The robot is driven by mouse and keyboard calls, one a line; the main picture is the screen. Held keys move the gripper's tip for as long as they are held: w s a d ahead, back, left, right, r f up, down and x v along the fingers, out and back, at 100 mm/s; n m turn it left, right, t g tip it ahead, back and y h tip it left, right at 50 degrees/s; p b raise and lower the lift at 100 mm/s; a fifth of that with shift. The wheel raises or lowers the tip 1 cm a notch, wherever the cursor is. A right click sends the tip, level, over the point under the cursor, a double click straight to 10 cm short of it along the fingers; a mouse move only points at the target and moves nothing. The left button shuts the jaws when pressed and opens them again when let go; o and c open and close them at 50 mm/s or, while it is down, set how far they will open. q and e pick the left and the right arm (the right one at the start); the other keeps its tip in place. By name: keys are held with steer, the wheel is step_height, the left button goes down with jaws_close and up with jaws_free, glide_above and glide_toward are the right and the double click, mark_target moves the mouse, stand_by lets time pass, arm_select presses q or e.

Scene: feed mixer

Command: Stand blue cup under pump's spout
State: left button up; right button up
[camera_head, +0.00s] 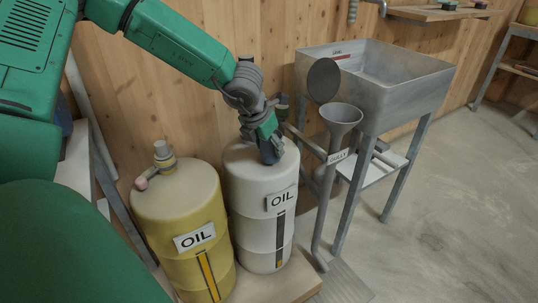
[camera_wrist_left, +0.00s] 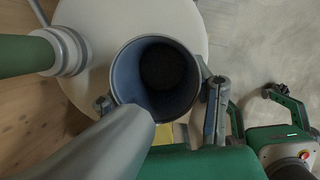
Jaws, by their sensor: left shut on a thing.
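The blue cup (camera_head: 270,153) is at the top of the white OIL drum (camera_head: 262,215) in the head view, partly covered by my left gripper (camera_head: 266,138). In the left wrist view the cup (camera_wrist_left: 124,76) shows from above, its dark inside open toward the camera. My left fingers stand on both sides of it and are shut on it. A green pipe with a pale grey collar (camera_wrist_left: 68,50) rises left of the cup. A smooth grey tube (camera_wrist_left: 105,148) overlaps the cup's lower left rim; I cannot tell whether it is the pump's spout.
A yellow OIL drum (camera_head: 183,230) with its own pump (camera_head: 164,155) stands left of the white drum. A grey funnel (camera_head: 341,115) on a pipe and a metal hopper (camera_head: 405,85) on legs stand to the right. The floor at far right is open.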

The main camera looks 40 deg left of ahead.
arm_select(q)
steer(key=shift+f, duration=0.8)
steer(key=shift+r, duration=0.15)
arm_select(e)
steer(key=shift+f, duration=0.5)
arm_select(q)
steer(key=o, duration=1.1)
steer(key=p+v, duration=0.5)
steer(key=v, duration=0.7)
steer(key=shift+s+p, duration=0.1)
steer(key=shift+p, duration=0.2)
arm_select(e)
step_height(320, 180, up, 6)
steer(key=shift+f, duration=0.1)
